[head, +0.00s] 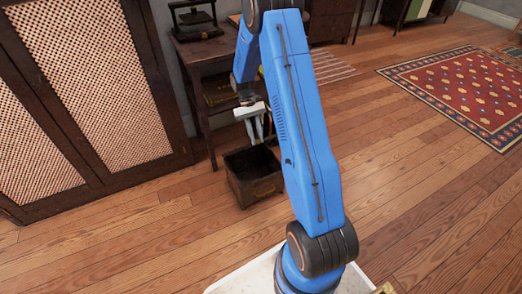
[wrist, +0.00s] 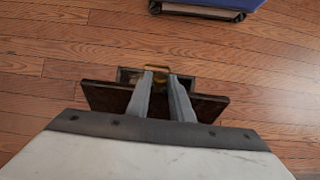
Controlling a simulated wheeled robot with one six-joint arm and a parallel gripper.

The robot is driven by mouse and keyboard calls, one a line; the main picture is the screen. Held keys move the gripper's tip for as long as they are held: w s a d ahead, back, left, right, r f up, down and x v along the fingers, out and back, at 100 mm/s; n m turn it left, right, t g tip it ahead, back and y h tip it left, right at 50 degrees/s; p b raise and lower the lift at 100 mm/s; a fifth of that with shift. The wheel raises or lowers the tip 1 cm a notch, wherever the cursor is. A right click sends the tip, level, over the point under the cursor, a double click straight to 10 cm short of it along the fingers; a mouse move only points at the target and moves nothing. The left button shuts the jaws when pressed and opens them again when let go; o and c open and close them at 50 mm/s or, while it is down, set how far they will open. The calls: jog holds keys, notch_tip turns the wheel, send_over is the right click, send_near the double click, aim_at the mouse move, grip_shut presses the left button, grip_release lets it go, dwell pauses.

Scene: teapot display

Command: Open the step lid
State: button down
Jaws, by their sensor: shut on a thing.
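The step is a small dark wooden box (head: 256,188) on the floor in the head view, with a dark hollow showing at its top. In the wrist view its lid shows as a dark board (wrist: 108,97) on both sides of the fingers, seen nearly edge-on and apparently raised. My gripper (head: 257,137) is above the box in the head view. In the wrist view my gripper (wrist: 160,76) is shut at the lid, with a brass-coloured piece by the fingertips. The fingers hide the lid's middle, and its exact tilt is unclear.
A dark side table (head: 205,50) stands close behind the box. A lattice-door cabinet (head: 85,90) is to the left. Wooden floor (head: 410,190) is clear to the right, with a red patterned rug (head: 465,85) farther off.

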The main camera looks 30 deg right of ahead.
jog(key=shift+w+d+r, duration=0.1)
jog(key=shift+w+r, duration=0.35)
jog(key=shift+w, duration=0.45)
jog(key=shift+w+d+r, duration=0.1)
jog(key=shift+w+r, duration=0.3)
jog(key=shift+w, duration=0.45)
jog(key=shift+w+d+r, duration=0.1)
jog(key=shift+w+r, duration=0.35)
jog(key=shift+w, duration=0.45)
jog(key=c, duration=1.6)
grip_release()
notch_tip(320, 180, up, 10)
